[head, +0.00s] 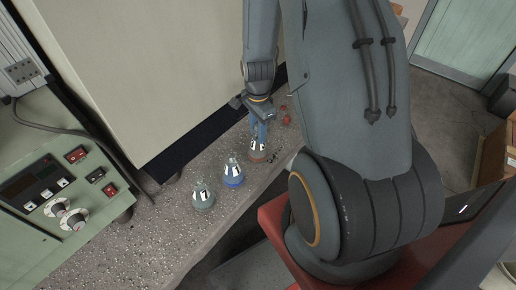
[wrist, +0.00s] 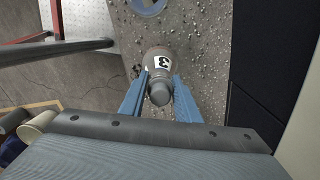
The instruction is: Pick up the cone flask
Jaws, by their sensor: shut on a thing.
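A cone flask with a brown-red base and a white label (head: 257,153) is at the bench's far part in the head view. My gripper (head: 259,137) comes down on it from above and is shut on its neck. In the wrist view my gripper's blue fingers (wrist: 159,90) stand either side of the flask's grey top, and the flask (wrist: 158,58) shows a label with a dark 3. The flask looks upright. I cannot tell whether its base touches the bench.
A blue-based flask (head: 232,176) and a green-based flask (head: 203,197) stand nearer on the speckled bench (head: 150,240). Small red objects (head: 286,118) lie beyond the held flask. A green control panel (head: 60,195) stands at left, and a pale panel (head: 140,70) rises behind.

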